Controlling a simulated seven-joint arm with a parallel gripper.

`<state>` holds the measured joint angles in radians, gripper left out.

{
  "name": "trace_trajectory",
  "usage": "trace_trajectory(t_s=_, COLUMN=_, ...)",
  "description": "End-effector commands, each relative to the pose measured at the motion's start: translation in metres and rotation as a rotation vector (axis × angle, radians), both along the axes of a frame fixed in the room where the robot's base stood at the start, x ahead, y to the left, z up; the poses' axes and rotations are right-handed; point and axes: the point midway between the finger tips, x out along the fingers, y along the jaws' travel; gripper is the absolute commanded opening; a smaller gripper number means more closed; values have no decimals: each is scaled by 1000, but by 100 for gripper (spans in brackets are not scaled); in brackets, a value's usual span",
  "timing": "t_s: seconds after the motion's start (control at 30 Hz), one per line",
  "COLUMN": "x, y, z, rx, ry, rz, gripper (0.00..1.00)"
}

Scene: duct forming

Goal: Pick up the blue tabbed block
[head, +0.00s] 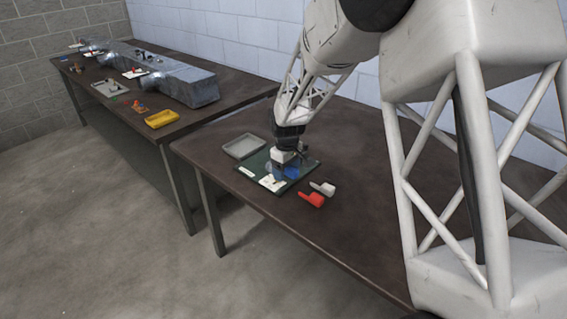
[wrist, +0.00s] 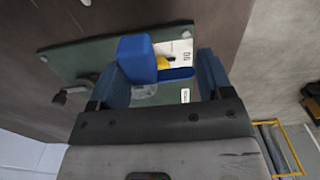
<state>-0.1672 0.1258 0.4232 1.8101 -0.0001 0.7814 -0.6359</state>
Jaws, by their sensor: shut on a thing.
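The blue tabbed block (wrist: 137,58) is between the fingers of my gripper (wrist: 163,74) in the wrist view, its narrow tab pointing right toward the right finger. My gripper is shut on it. In the head view the gripper (head: 285,165) points down over the green board (head: 249,170), and the blue block (head: 292,173) shows at its fingertips. The fingers partly hide the block there. I cannot tell whether the block touches the board. The board (wrist: 85,58) also shows behind the block in the wrist view, with a white printed card on it.
A red tabbed block (head: 311,199) and a light grey one (head: 323,187) lie right of the board. A grey tray (head: 243,146) stands behind it. The table's right part looks clear. A second table at left holds a long grey duct (head: 188,82) and a yellow tray (head: 161,119).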

Motion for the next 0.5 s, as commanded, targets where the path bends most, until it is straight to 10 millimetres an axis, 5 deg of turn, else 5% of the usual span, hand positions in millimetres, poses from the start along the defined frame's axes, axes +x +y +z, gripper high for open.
trace_trajectory(t_s=0.5, x=-48, y=-8, z=5, rx=0, ry=0, rz=0, gripper=49)
